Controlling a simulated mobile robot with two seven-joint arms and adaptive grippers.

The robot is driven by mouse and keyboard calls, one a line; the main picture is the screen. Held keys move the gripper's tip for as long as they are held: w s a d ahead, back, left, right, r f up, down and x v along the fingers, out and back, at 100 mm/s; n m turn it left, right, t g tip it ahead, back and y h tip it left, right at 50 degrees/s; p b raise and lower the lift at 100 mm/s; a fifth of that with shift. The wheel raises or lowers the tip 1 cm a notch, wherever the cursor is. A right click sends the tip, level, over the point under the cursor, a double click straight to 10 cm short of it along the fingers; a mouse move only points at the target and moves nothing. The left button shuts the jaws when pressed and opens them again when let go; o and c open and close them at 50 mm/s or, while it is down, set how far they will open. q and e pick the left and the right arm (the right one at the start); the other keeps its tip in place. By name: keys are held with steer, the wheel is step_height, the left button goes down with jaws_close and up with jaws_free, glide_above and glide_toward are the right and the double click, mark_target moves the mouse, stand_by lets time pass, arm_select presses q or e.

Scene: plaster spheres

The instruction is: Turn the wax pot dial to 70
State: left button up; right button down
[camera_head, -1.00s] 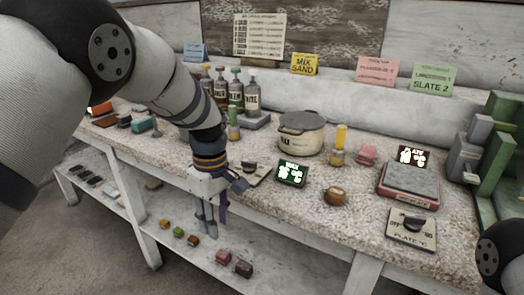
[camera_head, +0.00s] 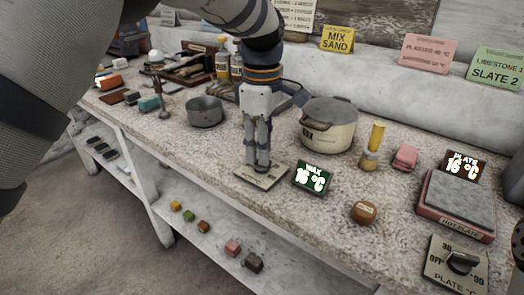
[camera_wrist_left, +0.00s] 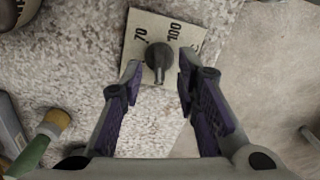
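The wax pot (camera_head: 328,132), cream with a grey lid, stands behind its green display (camera_head: 313,178), which reads "WAX 16 °C". The wax dial plate (camera_head: 250,177) lies left of the display, partly hidden by my left gripper (camera_head: 258,165). In the left wrist view, the dark dial knob (camera_wrist_left: 158,57) sits on the plate near the printed 70 and 100. The fingers of my left gripper (camera_wrist_left: 160,68) point down, one on each side of the knob, with gaps visible. Its pointer direction is hard to tell.
A grey pan (camera_head: 205,111) is left of my gripper. The table's front edge is close.

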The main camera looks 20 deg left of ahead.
arm_select(q)
steer(key=shift+f, duration=1)
jaws_close()
